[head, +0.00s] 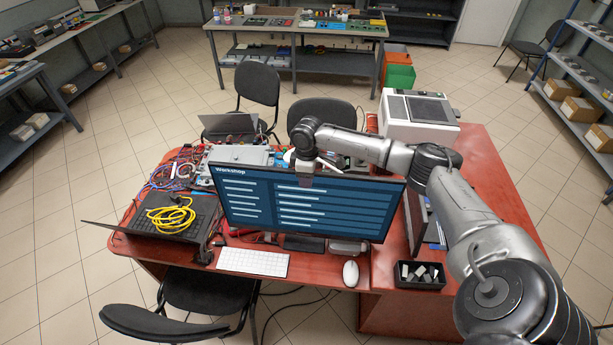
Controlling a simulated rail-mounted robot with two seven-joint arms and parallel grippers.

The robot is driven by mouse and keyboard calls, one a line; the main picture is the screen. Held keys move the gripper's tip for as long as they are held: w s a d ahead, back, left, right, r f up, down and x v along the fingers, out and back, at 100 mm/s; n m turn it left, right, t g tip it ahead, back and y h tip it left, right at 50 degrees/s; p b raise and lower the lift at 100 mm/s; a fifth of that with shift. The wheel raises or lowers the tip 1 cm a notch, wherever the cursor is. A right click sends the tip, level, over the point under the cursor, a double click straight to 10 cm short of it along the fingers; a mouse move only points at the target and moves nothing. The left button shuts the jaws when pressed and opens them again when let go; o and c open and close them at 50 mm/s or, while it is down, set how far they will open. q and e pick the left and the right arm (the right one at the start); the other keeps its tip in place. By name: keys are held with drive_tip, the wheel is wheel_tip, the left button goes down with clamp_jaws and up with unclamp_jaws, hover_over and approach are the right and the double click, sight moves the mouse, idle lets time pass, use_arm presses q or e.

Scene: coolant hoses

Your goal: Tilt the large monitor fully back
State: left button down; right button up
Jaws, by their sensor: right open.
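The large monitor (300,207) stands on the red desk, its lit screen reading "Workshop" and facing me. It looks close to upright; its exact tilt is hard to tell. My right arm reaches over the monitor's right top corner. My left gripper is out of view.
On the red desk (480,190) are a white keyboard (253,262), a mouse (351,273) and a black tray (419,275) in front of the monitor. A laptop with a yellow cable (171,216) lies left. A white machine (419,118) stands behind right. Chairs surround the desk.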

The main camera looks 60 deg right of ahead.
drive_tip(key=shift+f, duration=0.1)
clamp_jaws()
idle(0.4)
